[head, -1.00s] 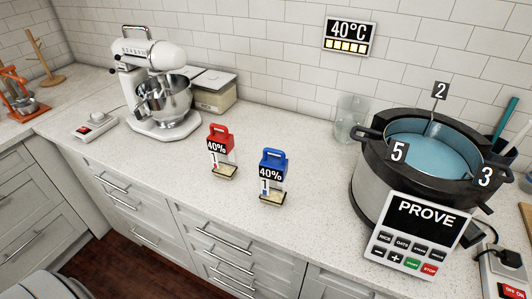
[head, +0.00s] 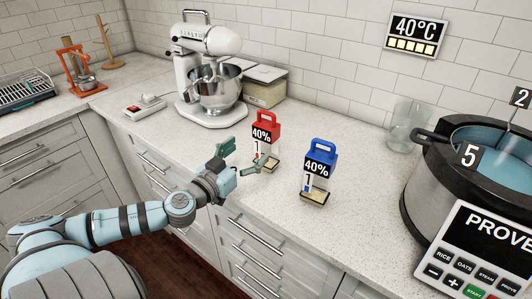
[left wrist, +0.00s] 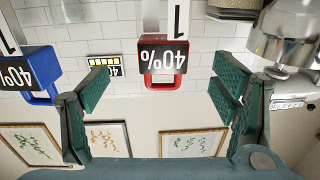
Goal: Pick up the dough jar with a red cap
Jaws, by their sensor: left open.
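The dough jar with a red cap (head: 266,125) stands upright on the counter in the head view, with a "40%" label and a little pale dough at its base. A similar jar with a blue cap (head: 323,150) stands to its right. My left gripper (head: 241,159) is open in front and to the left of the red-capped jar, one finger overlapping its lower part in the picture. In the left wrist view, which is upside down, the red cap (left wrist: 163,81) shows between the open green fingers, with the blue cap (left wrist: 42,98) to the left. My right gripper is out of view.
A stand mixer (head: 208,75) and a lidded container (head: 264,88) stand behind the jars. A large pot (head: 430,205) with a PROVE panel (head: 482,255) is at the right, beside a clear glass (head: 407,125). The counter left of the red-capped jar is mostly clear.

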